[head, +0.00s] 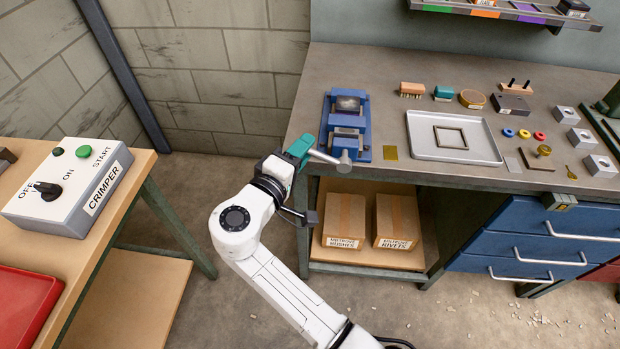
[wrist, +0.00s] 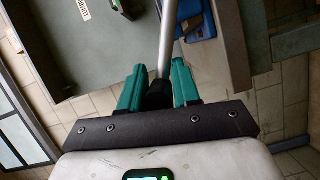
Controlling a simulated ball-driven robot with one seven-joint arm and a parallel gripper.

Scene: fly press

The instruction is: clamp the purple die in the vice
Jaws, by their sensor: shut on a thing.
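The blue vice (head: 364,128) stands at the left end of the workbench, with a grey metal piece (head: 347,104) between its blue parts. I cannot tell whether that piece is a die or part of the vice. A silver vice handle bar (head: 325,157) sticks out at the vice's front left. My gripper (head: 304,150) with teal fingers is shut on this bar, just off the bench's left edge. In the wrist view the bar (wrist: 166,48) runs up from between the fingers (wrist: 158,84), and blue parts of the vice (wrist: 200,22) show at the top. I cannot make out a purple die.
A grey tray (head: 423,145) with a square frame lies mid-bench. Several grey blocks (head: 580,138) stand at the right. A brush (head: 411,89) and small parts lie behind the tray. The crimper box (head: 62,185) is on the left table, with open floor between.

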